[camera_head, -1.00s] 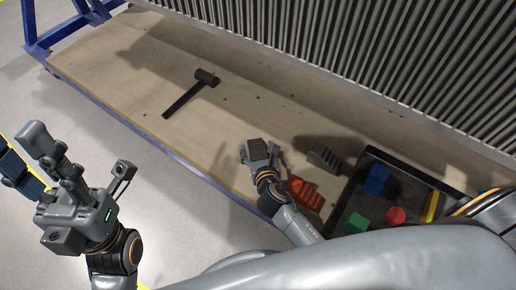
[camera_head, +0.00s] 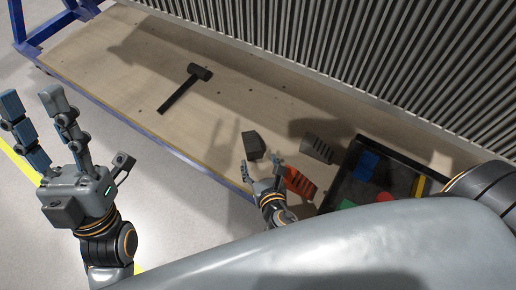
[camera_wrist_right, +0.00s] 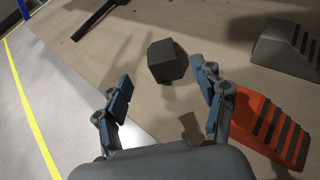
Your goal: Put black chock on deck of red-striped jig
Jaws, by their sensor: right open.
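A dark block (camera_head: 253,145) sits on the wooden platform, just beyond my right gripper (camera_head: 262,166). A dark grey ridged wedge (camera_head: 317,149) lies to its right, and an orange wedge with dark stripes (camera_head: 299,183) lies nearer. I cannot tell for certain which dark piece is the black chock. In the right wrist view the block (camera_wrist_right: 167,61) shows ahead of and between the spread fingers, apart from them. My right gripper is open and empty. My left gripper (camera_head: 32,98) is open and empty over the floor at left.
A black mallet (camera_head: 183,90) lies on the platform (camera_head: 110,55). A black tray (camera_head: 398,152) with blue, green, red and yellow pieces stands at right, partly hidden by my arm. A ribbed wall (camera_head: 400,80) runs along the back. The platform's left part is clear.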

